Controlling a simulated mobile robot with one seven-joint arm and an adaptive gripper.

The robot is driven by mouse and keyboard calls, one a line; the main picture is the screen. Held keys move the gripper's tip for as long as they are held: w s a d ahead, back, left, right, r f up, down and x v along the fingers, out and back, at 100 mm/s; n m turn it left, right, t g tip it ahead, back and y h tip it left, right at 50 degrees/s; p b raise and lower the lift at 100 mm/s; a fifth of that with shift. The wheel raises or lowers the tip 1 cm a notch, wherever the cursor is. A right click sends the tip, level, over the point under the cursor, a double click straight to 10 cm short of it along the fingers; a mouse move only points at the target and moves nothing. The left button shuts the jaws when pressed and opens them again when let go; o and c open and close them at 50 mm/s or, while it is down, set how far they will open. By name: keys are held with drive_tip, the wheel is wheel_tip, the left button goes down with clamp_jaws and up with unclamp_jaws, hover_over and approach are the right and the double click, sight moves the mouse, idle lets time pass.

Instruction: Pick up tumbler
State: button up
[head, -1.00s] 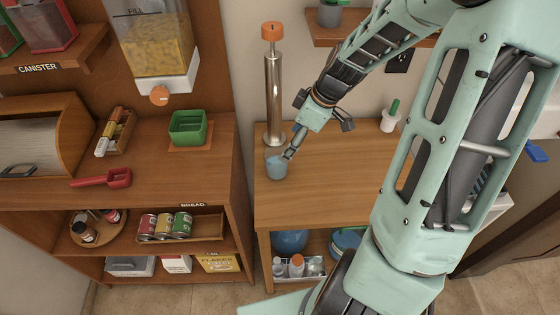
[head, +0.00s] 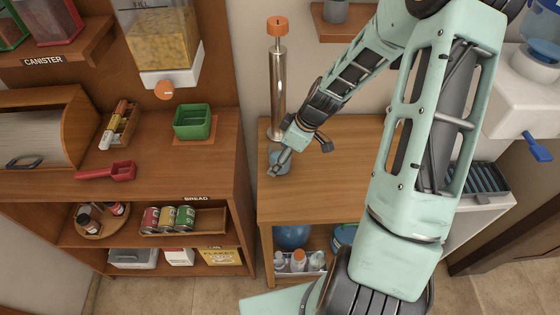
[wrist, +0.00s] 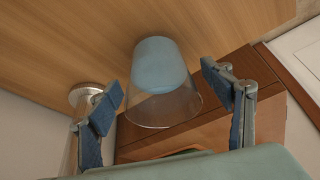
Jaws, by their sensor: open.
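The tumbler (wrist: 163,85) is a clear, tapered cup with a blue end, seen in the wrist view between the two fingers. In the head view the tumbler (head: 283,165) stands on the wooden table near its left edge, partly hidden by my gripper. My gripper (head: 273,172) is over the tumbler in the head view. In the wrist view my gripper (wrist: 163,88) is open, with a blue-padded finger on each side of the cup. A gap shows between each finger and the cup wall, so it is not gripped.
A tall metal cylinder with an orange top (head: 278,90) stands close behind the tumbler. A wooden cabinet with a green box (head: 192,122) and red scoop (head: 108,172) is at left. The table (head: 345,190) is clear to the right. A white water dispenser (head: 520,100) stands at far right.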

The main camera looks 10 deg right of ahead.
drive_tip(key=shift+f, duration=0.25)
drive_tip(key=shift+c, duration=0.4)
drive_tip(key=c, duration=1.5)
drive_tip(key=shift+r, duration=0.2)
drive_tip(key=shift+w+r, duration=0.1)
drive_tip(key=shift+r, duration=0.7)
drive_tip(key=shift+s+d+r+p, duration=0.1)
drive_tip(key=shift+s+r+p, duration=0.2)
drive_tip(key=shift+s+r, duration=1.75)
drive_tip(key=shift+s+d+r+p, duration=0.15)
drive_tip(key=shift+s+r+p, duration=0.2)
drive_tip(key=shift+s+r, duration=1.75)
drive_tip(key=shift+s+d+r+p, duration=0.1)
drive_tip(key=shift+s+r+p, duration=0.2)
drive_tip(key=shift+s+r, duration=1.75)
